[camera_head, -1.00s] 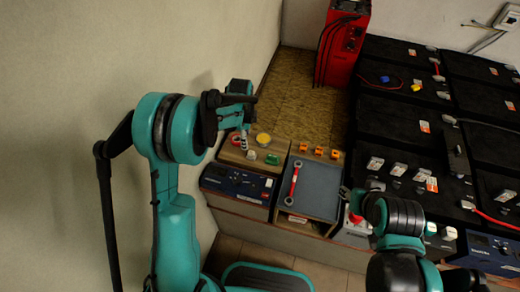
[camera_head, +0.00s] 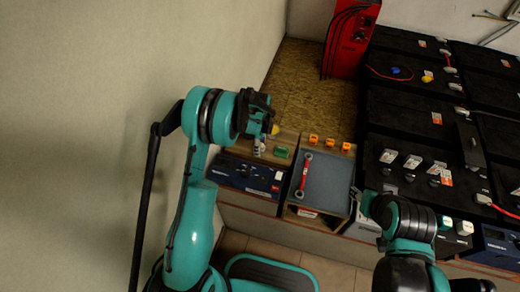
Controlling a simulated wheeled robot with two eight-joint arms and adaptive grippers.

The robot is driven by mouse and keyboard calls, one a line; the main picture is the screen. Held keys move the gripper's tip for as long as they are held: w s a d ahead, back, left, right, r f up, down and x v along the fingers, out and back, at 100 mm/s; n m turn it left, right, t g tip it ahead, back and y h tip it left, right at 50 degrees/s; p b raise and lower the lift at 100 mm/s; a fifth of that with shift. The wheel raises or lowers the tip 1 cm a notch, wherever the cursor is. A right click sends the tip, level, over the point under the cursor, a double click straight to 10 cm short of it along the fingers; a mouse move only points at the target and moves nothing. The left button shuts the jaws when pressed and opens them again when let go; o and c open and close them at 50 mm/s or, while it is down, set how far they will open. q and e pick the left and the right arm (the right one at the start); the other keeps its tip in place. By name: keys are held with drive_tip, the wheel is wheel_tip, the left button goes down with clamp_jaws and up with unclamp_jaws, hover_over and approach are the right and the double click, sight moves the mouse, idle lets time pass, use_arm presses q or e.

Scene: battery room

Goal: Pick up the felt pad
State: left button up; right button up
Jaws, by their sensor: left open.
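I cannot tell for sure which thing is the felt pad. A small yellow round thing (camera_head: 275,129) shows beside my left gripper (camera_head: 262,122), which partly hides it. A small green piece (camera_head: 281,152) lies just to its right and nearer on the wooden top. A pale grey thing (camera_head: 259,145) shows just below the gripper. My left gripper is open above the left part of this top; whether it touches anything is unclear. My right gripper (camera_head: 362,198) is at the right edge of the grey tray; its jaws are too small to read.
The grey tray (camera_head: 330,185) holds a red-handled wrench (camera_head: 303,175). Several orange pieces (camera_head: 314,139) lie behind it. A blue device (camera_head: 245,176) sits below the wooden top. Black batteries (camera_head: 400,110) fill the right, a red cabinet (camera_head: 352,40) the back. The wall is close on the left.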

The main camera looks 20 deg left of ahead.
use_arm(q)
drive_tip(key=shift+r, duration=0.1)
drive_tip(key=shift+c, duration=0.8)
drive_tip(key=c, duration=0.9)
drive_tip(key=shift+o, duration=0.2)
